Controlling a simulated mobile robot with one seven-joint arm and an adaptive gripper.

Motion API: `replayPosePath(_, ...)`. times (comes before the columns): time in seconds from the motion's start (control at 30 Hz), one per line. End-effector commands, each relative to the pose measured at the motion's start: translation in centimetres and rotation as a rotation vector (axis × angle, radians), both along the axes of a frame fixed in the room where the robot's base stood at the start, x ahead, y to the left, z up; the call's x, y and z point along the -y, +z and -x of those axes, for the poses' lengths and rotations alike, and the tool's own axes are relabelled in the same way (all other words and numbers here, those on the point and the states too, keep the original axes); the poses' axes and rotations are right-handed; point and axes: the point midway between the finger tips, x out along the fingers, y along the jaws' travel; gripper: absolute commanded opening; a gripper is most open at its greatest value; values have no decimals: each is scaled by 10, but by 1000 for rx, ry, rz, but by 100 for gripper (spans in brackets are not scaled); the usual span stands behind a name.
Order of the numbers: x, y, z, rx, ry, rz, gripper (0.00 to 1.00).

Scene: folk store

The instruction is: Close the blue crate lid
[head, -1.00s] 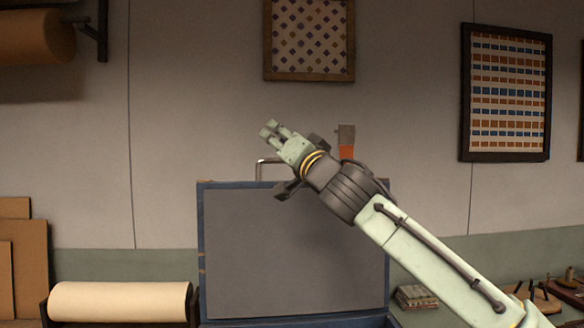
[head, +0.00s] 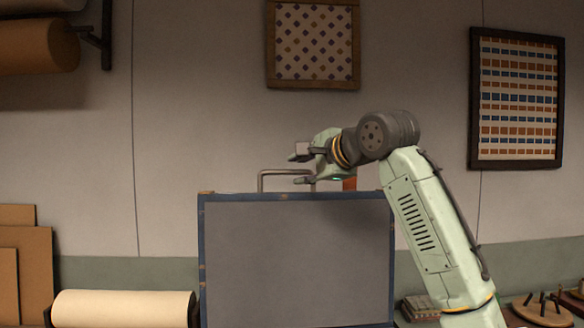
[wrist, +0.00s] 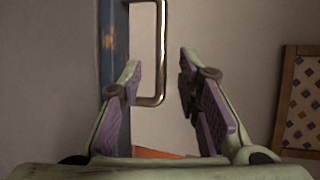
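The blue crate lid (head: 202,258) stands open and upright in the head view, its grey inner panel facing me. A metal handle (head: 285,173) rises above its top edge. My gripper (head: 294,168) is at the height of the handle, just above the lid's top edge, its fingers pointing left. In the wrist view the gripper (wrist: 160,75) is open, with purple pads apart. The handle (wrist: 160,50) shows ahead between the fingertips, beside the lid's blue edge (wrist: 113,45). I cannot see the fingers touching the handle. The crate body is mostly out of view.
A cream roll (head: 124,308) lies left of the lid. A stack of small flat items (head: 420,307) and a wooden stand (head: 542,309) are at the right. Framed patterns (head: 313,45) hang on the wall behind. The space above the lid's left side is clear.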

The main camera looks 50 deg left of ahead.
Motion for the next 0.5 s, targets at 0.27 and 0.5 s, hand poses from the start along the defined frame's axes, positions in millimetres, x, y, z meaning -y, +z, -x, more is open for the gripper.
replayPosePath(0.27, -39, -9, -9, 1, -1, 0, 31)
replayPosePath(0.5, -47, -14, -11, 3, -1, 0, 31)
